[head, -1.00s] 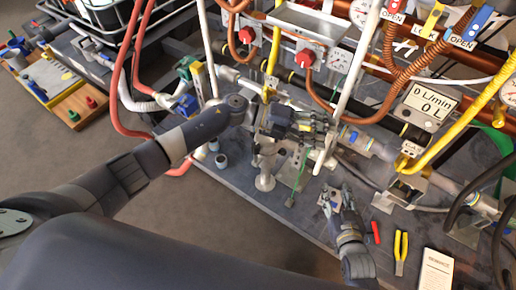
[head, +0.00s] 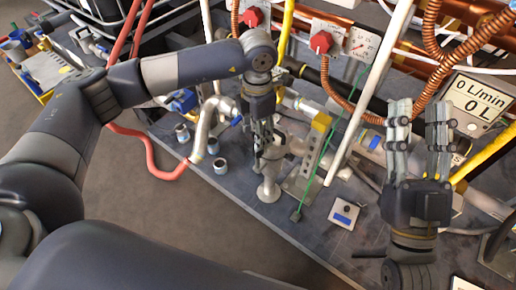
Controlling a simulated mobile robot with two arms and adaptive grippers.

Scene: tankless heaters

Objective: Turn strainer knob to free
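My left gripper (head: 262,150) points down at a grey upright fitting (head: 270,182) on the bench, which looks like the strainer body. Its fingers are close to the top of this fitting. I cannot tell whether they touch it or how far apart they are. The strainer knob cannot be made out; the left gripper may hide it. My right gripper (head: 419,115) is open and empty, with its fingers pointing up in the picture, in front of the flow meter side of the rig.
Red knobs (head: 321,42) and a gauge (head: 362,44) sit behind. A white pipe (head: 362,100) and a thin green rod (head: 322,155) slope past between my grippers. A small plate with a blue square (head: 344,213) lies on the bench. A flow display (head: 480,103) stands at right.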

